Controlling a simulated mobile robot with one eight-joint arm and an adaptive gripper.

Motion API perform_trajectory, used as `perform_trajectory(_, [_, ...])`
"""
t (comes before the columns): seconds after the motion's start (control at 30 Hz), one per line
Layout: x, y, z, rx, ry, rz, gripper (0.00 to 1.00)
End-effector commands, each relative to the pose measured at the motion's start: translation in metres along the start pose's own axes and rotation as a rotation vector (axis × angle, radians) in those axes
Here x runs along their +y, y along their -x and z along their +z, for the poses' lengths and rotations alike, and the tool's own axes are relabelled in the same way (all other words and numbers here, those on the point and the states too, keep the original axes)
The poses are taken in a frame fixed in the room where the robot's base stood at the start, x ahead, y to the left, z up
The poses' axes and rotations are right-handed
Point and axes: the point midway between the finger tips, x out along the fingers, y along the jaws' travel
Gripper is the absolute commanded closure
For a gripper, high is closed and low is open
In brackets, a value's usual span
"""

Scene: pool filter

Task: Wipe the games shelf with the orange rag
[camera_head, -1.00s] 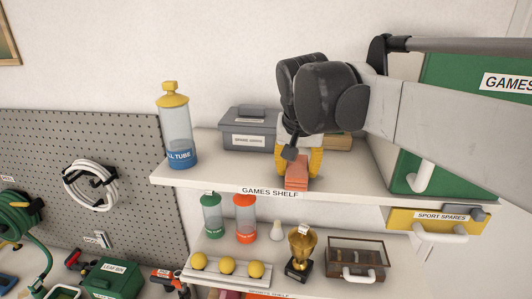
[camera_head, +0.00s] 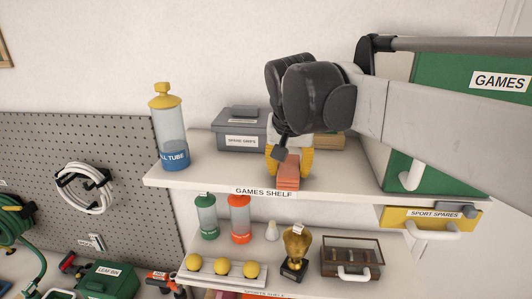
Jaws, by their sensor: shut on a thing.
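The games shelf (camera_head: 215,176) is a white board with a "GAMES SHELF" label on its front edge. My gripper (camera_head: 291,165) reaches down over the middle of the shelf, its yellow fingers shut on the orange rag (camera_head: 289,175). The rag is a folded, layered orange block at the shelf's front part, just above the label. It looks at or very near the shelf surface; I cannot tell if it touches. My dark wrist hides part of the shelf's back.
A ball tube (camera_head: 168,130) with a yellow cap stands at the shelf's left end. A grey spare games box (camera_head: 240,130) and a wooden item (camera_head: 329,141) are behind my gripper. A green games cabinet (camera_head: 440,75) stands right. Bare shelf lies left and right of the rag.

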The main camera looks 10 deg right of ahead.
Motion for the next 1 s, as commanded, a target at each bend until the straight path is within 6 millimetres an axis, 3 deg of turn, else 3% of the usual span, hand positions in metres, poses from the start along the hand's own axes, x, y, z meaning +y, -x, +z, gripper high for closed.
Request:
perform_trajectory(0.23, [-0.004, -0.001, 0.001, -0.001, 0.0, -0.001, 0.81])
perform_trajectory(0.73, [0.041, 0.001, 0.0, -0.002, -0.002, 0.0, 0.81])
perform_trajectory(1.0, [0.034, 0.0, 0.0, -0.002, 0.003, -0.001, 0.81])
